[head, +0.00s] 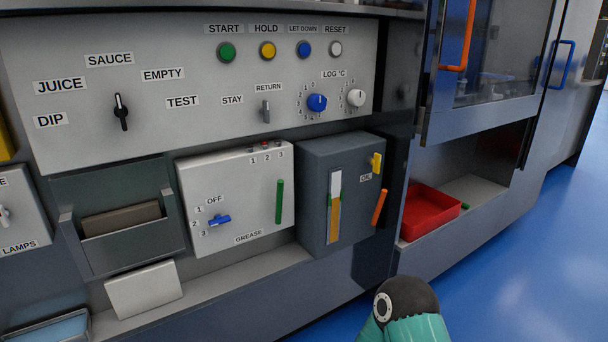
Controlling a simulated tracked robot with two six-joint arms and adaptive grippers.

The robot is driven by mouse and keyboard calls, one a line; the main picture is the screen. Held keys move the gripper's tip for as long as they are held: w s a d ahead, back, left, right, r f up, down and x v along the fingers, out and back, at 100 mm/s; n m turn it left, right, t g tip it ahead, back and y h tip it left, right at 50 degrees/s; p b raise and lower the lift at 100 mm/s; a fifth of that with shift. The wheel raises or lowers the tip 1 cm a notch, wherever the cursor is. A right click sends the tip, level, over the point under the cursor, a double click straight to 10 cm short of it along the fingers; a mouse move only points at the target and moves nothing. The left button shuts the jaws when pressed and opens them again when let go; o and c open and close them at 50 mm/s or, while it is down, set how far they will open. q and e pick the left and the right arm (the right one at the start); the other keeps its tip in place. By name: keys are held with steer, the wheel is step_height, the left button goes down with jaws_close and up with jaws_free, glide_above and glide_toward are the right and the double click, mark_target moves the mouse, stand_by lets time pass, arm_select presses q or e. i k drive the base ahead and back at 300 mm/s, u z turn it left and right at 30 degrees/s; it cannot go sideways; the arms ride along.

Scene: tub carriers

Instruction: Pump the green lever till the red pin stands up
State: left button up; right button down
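The green lever (279,202) is a slim upright bar on the right part of the white GREASE box (237,178). A small red pin (264,144) shows at the top edge of that box, above the marks 1, 2, 3. It looks low there; its exact height is too small to tell. A blue selector (220,220) sits on the left of the same box, beside OFF, 1, 2, 3. Neither of my grippers is in view. Only a black and teal part of one of my arms shows at the bottom, well below and right of the lever.
A dark grey OIL box (315,200) stands just right of the GREASE box, with a yellow knob (376,163) and an orange lever (380,207). A ledge (215,285) runs below. A red tub (430,210) sits in the right bay. Blue floor (500,270) is clear.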

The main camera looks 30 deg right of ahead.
mark_target(280, 182)
steer(key=u, duration=0.15)
steer(key=i, duration=0.9)
steer(key=z, duration=0.05)
